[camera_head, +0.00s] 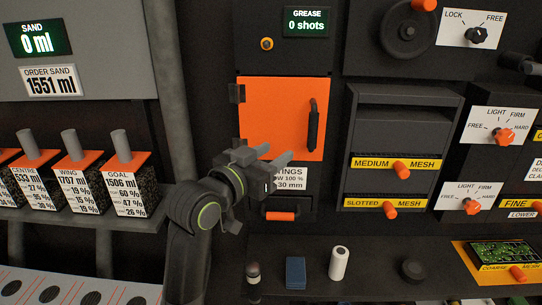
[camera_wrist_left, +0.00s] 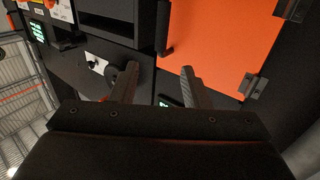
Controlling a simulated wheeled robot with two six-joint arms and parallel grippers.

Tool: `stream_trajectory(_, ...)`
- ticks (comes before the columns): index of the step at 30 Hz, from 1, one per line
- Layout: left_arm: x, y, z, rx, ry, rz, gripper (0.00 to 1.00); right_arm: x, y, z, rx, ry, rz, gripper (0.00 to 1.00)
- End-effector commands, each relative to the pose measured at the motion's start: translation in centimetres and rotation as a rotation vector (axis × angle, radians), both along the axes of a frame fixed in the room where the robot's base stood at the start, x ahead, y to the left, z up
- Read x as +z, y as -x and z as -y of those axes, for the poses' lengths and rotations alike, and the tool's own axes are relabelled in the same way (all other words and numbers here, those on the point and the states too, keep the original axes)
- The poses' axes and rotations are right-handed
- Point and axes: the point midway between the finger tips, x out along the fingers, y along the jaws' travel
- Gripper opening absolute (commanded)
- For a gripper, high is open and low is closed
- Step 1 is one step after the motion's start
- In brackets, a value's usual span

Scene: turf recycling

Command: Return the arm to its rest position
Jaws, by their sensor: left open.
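My left gripper (camera_head: 271,157) is in front of the lower part of the orange door (camera_head: 278,103), with its arm rising from the bottom of the head view. Its two fingers are apart and nothing is between them. In the left wrist view the open fingers (camera_wrist_left: 160,88) point toward the panel, with the orange door (camera_wrist_left: 215,45) to their right. The door appears shut, with a dark vertical handle (camera_head: 313,124) on its right side. Whether the gripper touches the door cannot be told. My right gripper is not in view.
Below the door is a drawer with an orange handle (camera_head: 281,216). A ledge holds a blue block (camera_head: 296,272), a white cylinder (camera_head: 339,263) and a dark puck (camera_head: 412,270). Labelled sample boxes (camera_head: 120,186) stand on a left shelf. Mesh drawers (camera_head: 392,163) and knobs are to the right.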

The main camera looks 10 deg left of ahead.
Motion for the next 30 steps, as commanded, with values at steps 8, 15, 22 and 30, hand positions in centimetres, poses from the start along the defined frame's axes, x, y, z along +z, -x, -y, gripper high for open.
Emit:
stream_trajectory(8,-1.0,0.1,-0.4,0.011,-0.005,-0.021,0.42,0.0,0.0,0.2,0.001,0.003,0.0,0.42)
stream_trajectory(15,-11.3,2.7,-4.4,0.117,-0.056,-0.251,0.42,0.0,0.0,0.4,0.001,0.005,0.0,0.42)
stream_trajectory(22,-23.0,9.7,-9.2,0.249,-0.132,-0.554,0.42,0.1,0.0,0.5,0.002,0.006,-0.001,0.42)
stream_trajectory(30,-32.7,21.4,-14.0,0.386,-0.231,-0.898,0.42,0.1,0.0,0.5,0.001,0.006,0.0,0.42)
